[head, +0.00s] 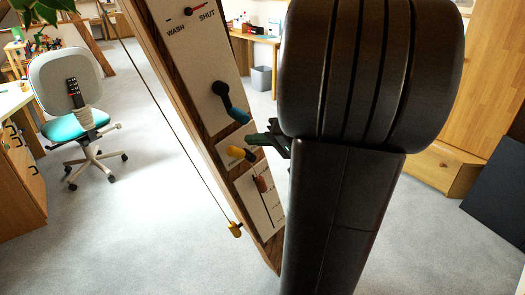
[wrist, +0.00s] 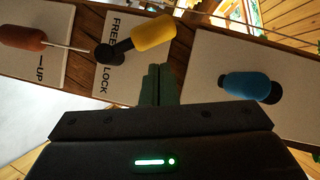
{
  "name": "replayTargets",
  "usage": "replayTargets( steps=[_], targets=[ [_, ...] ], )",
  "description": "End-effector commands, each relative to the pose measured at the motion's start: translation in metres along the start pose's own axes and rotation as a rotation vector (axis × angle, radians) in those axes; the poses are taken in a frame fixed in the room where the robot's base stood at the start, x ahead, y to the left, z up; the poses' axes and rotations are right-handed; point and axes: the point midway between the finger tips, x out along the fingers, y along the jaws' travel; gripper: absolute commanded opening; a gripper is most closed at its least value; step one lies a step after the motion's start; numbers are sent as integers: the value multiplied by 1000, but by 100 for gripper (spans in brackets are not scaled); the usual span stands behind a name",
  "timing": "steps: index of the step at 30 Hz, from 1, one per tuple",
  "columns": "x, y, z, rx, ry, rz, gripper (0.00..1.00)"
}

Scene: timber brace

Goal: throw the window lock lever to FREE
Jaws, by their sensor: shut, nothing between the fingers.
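The window lock lever is a black arm with a yellow grip (wrist: 153,31) on a white plate marked FREE and LOCK (wrist: 104,82). In the wrist view its grip points right of the pivot and slightly up, towards the FREE edge; I cannot tell whether it rests at either mark. In the head view the yellow grip (head: 238,152) hides part of its plate. My gripper (wrist: 158,68) is shut and empty, its dark green fingertips just below the grip in the wrist view, on the LOCK side. Contact is unclear. In the head view my gripper (head: 268,139) is right of the lever.
A blue-handled crank (wrist: 246,85) is right of the lever in the wrist view, a red handle (wrist: 22,36) left. Open floor (head: 130,220) lies left.

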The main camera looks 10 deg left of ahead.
Motion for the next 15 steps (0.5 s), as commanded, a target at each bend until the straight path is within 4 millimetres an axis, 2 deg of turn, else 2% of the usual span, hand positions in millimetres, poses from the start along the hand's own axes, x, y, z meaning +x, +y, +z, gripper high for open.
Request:
replayTargets(
  steps=[3, 15],
  targets=[
    [5, 0, 9, -88, -1, 47, 0],
    [11, -7, 19, -267, 0, 152, 0]
  ],
)
